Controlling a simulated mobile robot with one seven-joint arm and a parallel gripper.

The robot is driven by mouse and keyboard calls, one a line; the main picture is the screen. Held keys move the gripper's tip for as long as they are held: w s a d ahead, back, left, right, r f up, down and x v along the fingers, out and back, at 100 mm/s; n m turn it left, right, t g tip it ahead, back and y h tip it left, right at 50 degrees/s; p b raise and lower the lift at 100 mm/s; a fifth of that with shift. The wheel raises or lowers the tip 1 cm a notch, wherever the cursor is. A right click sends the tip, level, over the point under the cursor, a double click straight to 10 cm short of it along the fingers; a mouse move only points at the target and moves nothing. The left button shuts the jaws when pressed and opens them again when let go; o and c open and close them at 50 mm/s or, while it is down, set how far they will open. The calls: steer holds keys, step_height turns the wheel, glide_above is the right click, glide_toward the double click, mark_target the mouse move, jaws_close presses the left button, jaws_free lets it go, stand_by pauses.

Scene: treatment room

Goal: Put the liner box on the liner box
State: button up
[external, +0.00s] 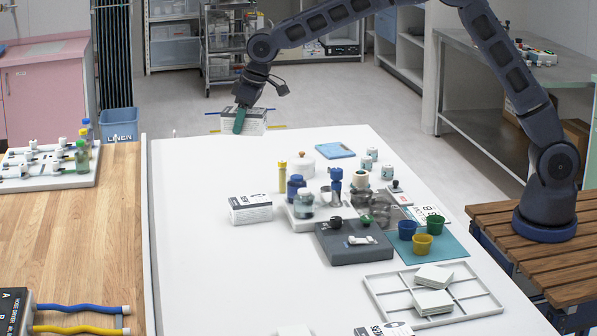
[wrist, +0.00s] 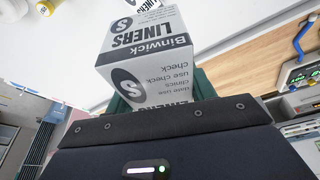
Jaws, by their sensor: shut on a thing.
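My gripper (external: 241,121) is shut on a white and grey liner box (external: 256,123), held at the far left end of the white table. In the wrist view the held box (wrist: 150,62) sits between the green fingers, with "Binwick LINERS" lettering and a dark S badge. A second liner box (external: 250,213), white with dark print, rests on the table, nearer the external camera than the held one. A lettered white box (wrist: 146,4) is partly visible at the top edge of the wrist view.
Jars (external: 303,205) and a yellow bottle (external: 282,177) stand just right of the resting box. A grey block (external: 350,250), coloured cups and a white divided tray (external: 462,312) lie further right. The white table's left side (external: 190,260) is clear. Another printed box (external: 384,329) is cut off at the bottom edge.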

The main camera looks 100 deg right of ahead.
mark_target(244, 199)
steer(key=shift+s+d+r, duration=0.1)
steer(key=shift+s+d, duration=0.2)
steer(key=shift+d, duration=0.2)
steer(key=shift+s+d, duration=0.25)
steer(key=shift+d, duration=0.2)
step_height(244, 199, down, 20)
steer(key=shift+r, duration=0.1)
steer(key=o, duration=1.1)
